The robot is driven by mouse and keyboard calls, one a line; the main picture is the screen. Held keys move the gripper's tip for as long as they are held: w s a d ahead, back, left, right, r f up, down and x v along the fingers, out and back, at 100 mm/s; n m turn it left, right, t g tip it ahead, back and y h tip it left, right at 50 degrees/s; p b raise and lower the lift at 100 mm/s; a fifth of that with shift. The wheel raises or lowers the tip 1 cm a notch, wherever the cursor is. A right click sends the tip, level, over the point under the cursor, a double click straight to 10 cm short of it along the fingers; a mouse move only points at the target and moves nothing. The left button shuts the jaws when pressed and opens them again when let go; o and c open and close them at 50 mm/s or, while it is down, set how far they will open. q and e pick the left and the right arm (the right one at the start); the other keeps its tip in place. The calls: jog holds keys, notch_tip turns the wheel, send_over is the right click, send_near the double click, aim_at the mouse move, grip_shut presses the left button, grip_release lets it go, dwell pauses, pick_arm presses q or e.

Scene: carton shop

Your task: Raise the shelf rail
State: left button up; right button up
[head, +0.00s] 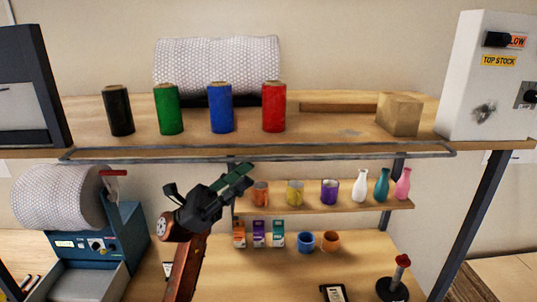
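The shelf rail (340,157) is a long grey metal bar with bent ends. It runs along the front edge of the upper wooden shelf (345,124), low against that edge. My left gripper (245,172) is just below the rail, left of its middle, with its dark fingers pointing up and to the right. Its tips appear close under the bar; I cannot tell whether they touch it. The fingers overlap from this angle, so their opening is unclear. I see nothing held. My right gripper is out of view.
Black (119,110), green (168,109), blue (220,108) and red (274,107) rolls stand on the upper shelf, with a carton (398,114) at right. A lower shelf (300,207) holds cups and vases. A blue machine (95,245) stands at left.

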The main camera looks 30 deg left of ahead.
aim_at(263, 159)
pick_arm(q)
jog(key=x, duration=0.2)
jog(key=p+x, duration=0.1)
jog(key=x, duration=0.1)
jog(key=p+x, duration=0.1)
jog(key=x, duration=0.1)
jog(key=shift+s+r, duration=0.2)
jog(key=shift+s, duration=0.15)
jog(key=shift+w+d+r+p, duration=0.15)
jog(key=shift+d+r+p, duration=0.05)
jog(key=shift+p, duration=0.2)
jog(key=shift+d+r, duration=0.15)
jog(key=shift+d, duration=0.1)
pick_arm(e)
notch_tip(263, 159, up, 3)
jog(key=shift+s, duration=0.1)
pick_arm(q)
jog(key=shift+c, duration=0.4)
grip_shut()
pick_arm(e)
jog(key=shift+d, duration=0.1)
